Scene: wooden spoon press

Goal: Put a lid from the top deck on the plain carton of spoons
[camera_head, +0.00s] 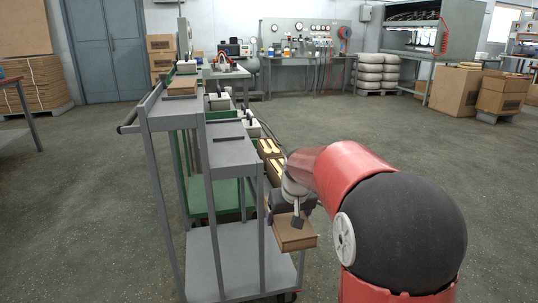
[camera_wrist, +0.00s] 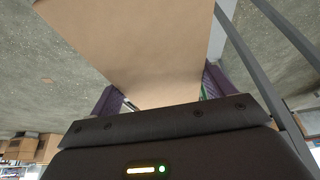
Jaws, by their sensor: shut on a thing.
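My gripper (camera_head: 290,213) is shut on a brown cardboard lid (camera_head: 293,236), held in the air beside the right side of the grey cart. In the wrist view the lid (camera_wrist: 140,45) fills the upper middle between my purple fingertips. Another flat brown piece, seemingly a lid (camera_head: 182,87), lies on the cart's top deck (camera_head: 170,108). Open cartons holding pale spoons (camera_head: 269,147) stand just behind my wrist, beyond the cart. A nearer one (camera_head: 273,168) is partly hidden by my arm. I cannot tell which carton is plain.
The grey cart (camera_head: 230,152) has upright posts and a lower shelf (camera_head: 210,255) close to the held lid. A green frame (camera_head: 222,195) stands behind it. Open concrete floor (camera_head: 400,130) lies to the right. Stacked boxes (camera_head: 460,92) and workbenches are far back.

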